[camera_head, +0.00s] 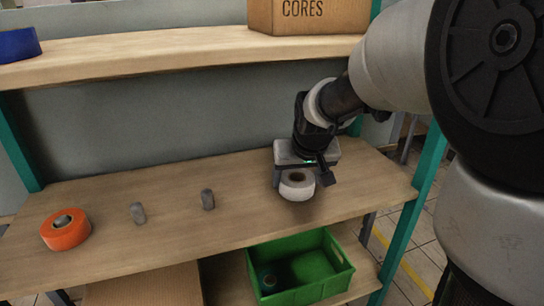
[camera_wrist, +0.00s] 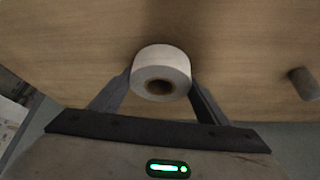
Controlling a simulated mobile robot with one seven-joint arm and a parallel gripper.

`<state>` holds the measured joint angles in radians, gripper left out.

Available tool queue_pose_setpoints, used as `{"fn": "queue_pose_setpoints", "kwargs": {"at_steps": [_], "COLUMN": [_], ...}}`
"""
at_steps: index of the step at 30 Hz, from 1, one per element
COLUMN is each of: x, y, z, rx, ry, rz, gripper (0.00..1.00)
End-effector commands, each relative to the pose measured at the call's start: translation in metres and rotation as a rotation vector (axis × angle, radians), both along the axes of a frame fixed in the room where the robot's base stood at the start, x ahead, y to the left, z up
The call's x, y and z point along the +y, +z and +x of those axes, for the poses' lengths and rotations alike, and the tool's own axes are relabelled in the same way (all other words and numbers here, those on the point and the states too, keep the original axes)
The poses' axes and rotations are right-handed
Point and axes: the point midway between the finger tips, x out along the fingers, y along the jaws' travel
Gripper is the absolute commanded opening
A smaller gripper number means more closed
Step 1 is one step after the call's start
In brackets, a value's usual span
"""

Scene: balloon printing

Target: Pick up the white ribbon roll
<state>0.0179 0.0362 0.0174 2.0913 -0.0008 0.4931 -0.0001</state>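The white ribbon roll (camera_head: 297,189) is at the right part of the wooden table, its hole facing up toward my gripper. My gripper (camera_head: 296,178) is above it, pointing down. In the wrist view the white ribbon roll (camera_wrist: 161,62) sits between the two dark fingers of my gripper (camera_wrist: 160,80). The fingers meet its left and right sides, so the gripper looks shut on it. A soft shadow lies on the wood near the roll; whether the roll is clear of the surface is hard to tell.
An orange roll (camera_head: 66,236) lies at the table's left. Two small grey cylinders (camera_head: 138,213) (camera_head: 208,199) stand between it and the white roll. A green crate (camera_head: 335,262) is on the lower shelf. A cardboard box (camera_head: 305,14) and a blue object (camera_head: 18,45) are on the upper shelf.

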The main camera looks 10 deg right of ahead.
Motion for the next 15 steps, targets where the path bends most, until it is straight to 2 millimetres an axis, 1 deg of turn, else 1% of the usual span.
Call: {"fn": "queue_pose_setpoints", "kwargs": {"at_steps": [1,4,11,15], "x": [0.0000,0.0000,0.0000,0.0000], "y": [0.0001,0.0002,0.0009,0.0065], "z": [0.0000,-0.0001,0.0000,0.0003], "rx": [0.000,0.000,-0.001,-0.002], "ry": [0.000,0.000,0.000,0.000], "rz": [0.000,0.000,0.000,0.000], "gripper": [0.60,0.43,0.42,0.42]}}
